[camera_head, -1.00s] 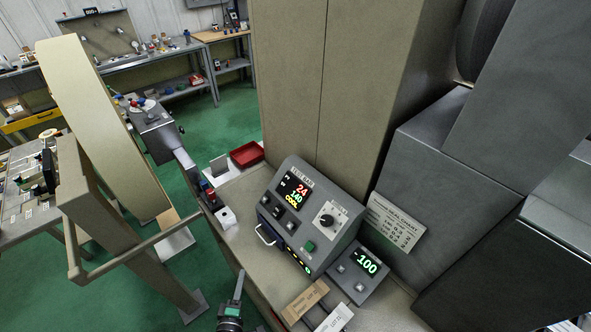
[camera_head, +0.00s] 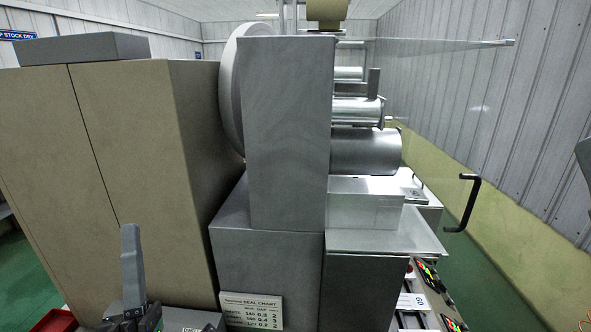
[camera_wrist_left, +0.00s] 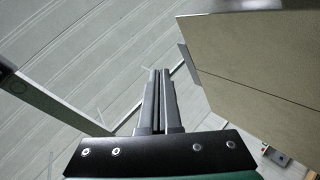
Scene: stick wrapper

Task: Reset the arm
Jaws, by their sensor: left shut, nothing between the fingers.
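My left gripper (camera_head: 130,230) points upward at the lower left of the head view, in front of the beige cabinet. In the left wrist view its two fingers (camera_wrist_left: 159,75) lie together, shut and empty. No object is held. My right gripper does not show clearly in any view.
A tall beige cabinet (camera_head: 150,150) stands at the left, beside a grey machine housing (camera_head: 285,130) with metal rollers (camera_head: 365,150). A seal chart (camera_head: 252,311) is on its lower front. A black crank handle (camera_head: 467,203) stands out at the right. The left wrist view shows a panelled wall (camera_wrist_left: 100,50).

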